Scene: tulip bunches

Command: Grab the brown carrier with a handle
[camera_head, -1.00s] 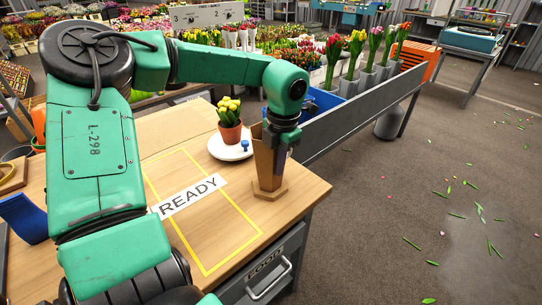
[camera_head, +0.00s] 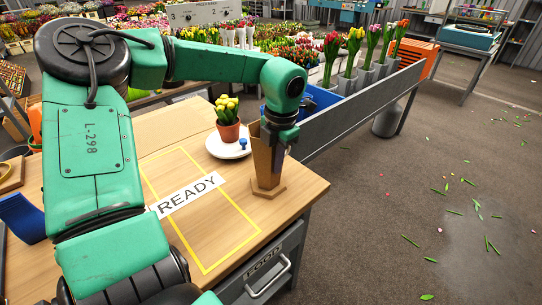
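The brown carrier (camera_head: 262,165) stands upright near the right end of the wooden table. It has tall sides and a wider flat base. My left gripper (camera_head: 277,160) points down at the carrier's upper part, in front of its right side, and overlaps it in the picture. The fingers are small and dark, so I cannot tell whether they touch the carrier or are open or shut. The carrier's handle is not visible; the gripper and wrist cover part of its top. My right gripper is out of view.
A potted yellow tulip (camera_head: 228,120) stands on a white plate (camera_head: 222,148) with a small blue knob, just left of the carrier. A yellow-taped area with a READY label (camera_head: 188,195) lies clear in front. A grey-sided trough (camera_head: 350,115) with tulips is behind right.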

